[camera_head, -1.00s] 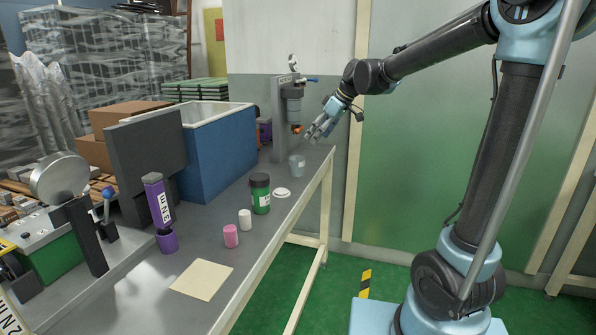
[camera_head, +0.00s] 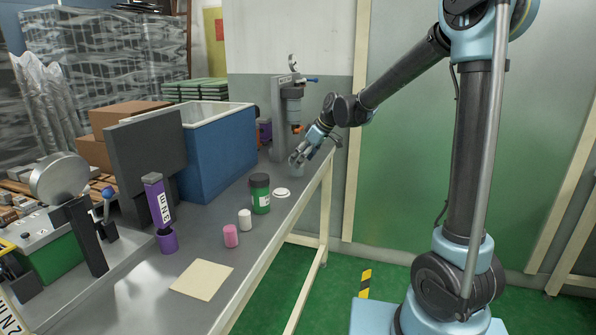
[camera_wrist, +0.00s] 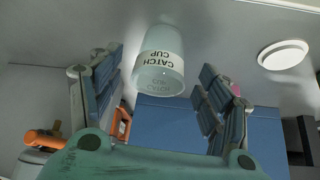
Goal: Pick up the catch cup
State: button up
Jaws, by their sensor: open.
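The catch cup (camera_wrist: 158,62) is a pale translucent grey-blue cup with a white band reading CATCH CUP. In the wrist view it shows between the two blue-padded fingers of my gripper (camera_wrist: 155,78), which are spread wide with a gap on each side of it. In the head view my gripper (camera_head: 299,156) is at the far end of the bench, at the cup (camera_head: 297,171). It hides much of the cup there. The gripper is open and holds nothing.
A column with a grey cylinder (camera_head: 291,108) and orange tip stands just behind the cup. A blue bin (camera_head: 222,152) is to the left. A white disc (camera_head: 282,193), a green jar (camera_head: 260,197), and white (camera_head: 245,220) and pink (camera_head: 231,236) containers stand nearer on the bench.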

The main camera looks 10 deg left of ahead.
jog(key=shift+x, duration=2.4)
jog(key=c, duration=1)
jog(key=shift+o, duration=0.2)
